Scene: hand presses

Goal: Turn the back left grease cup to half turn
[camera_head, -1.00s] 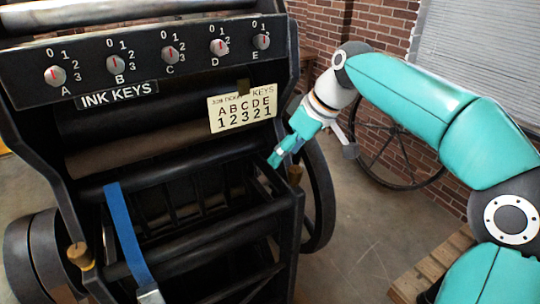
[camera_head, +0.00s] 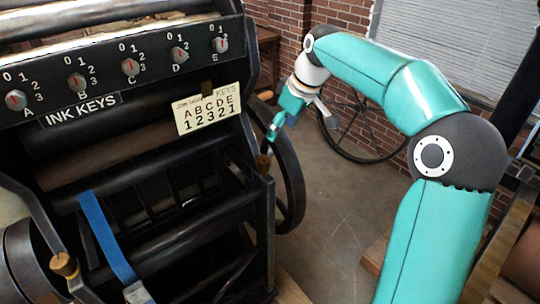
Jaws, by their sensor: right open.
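A tan, cork-like cup (camera_head: 65,265) stands on the near left corner of the black press frame (camera_head: 150,200). I cannot tell for certain which are grease cups, and I cannot pick out the back left one or any turn marks. My right gripper (camera_head: 274,131) is open and empty, just above and behind the right tan cup, apart from it. My left gripper is out of view.
The ink keys panel (camera_head: 125,65) with several red-marked knobs spans the press top. A job ticket card (camera_head: 208,109) hangs below it. A blue strap (camera_head: 107,238) lies at the front left.

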